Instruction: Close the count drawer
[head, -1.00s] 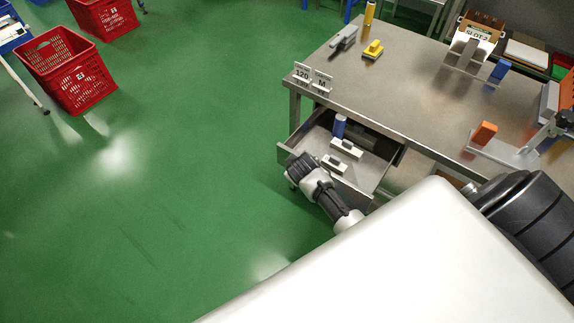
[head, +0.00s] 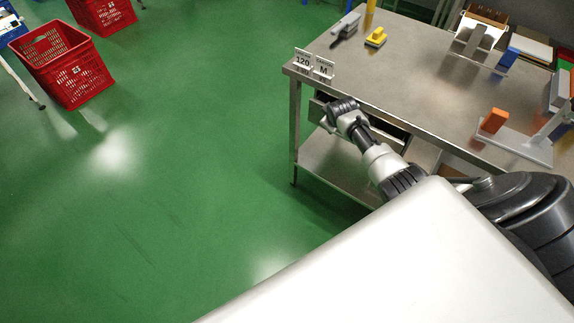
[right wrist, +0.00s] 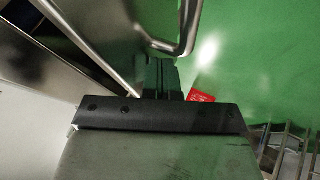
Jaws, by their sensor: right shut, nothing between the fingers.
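The count drawer (head: 317,112) is under the left end of the steel table, below the signs reading 120 and M. The end of my right arm is at the drawer front. My right gripper (right wrist: 162,78) is shut and empty; in the right wrist view its dark fingers point toward a bent metal bar (right wrist: 185,45) beside steel edges. My left gripper is not in view.
The steel table top (head: 415,85) carries a yellow item (head: 376,38), a grey tool (head: 346,25), an orange block (head: 494,120) and a blue block (head: 508,58). A lower shelf (head: 335,170) is under the table. Red baskets (head: 62,65) stand far left. Green floor between is clear.

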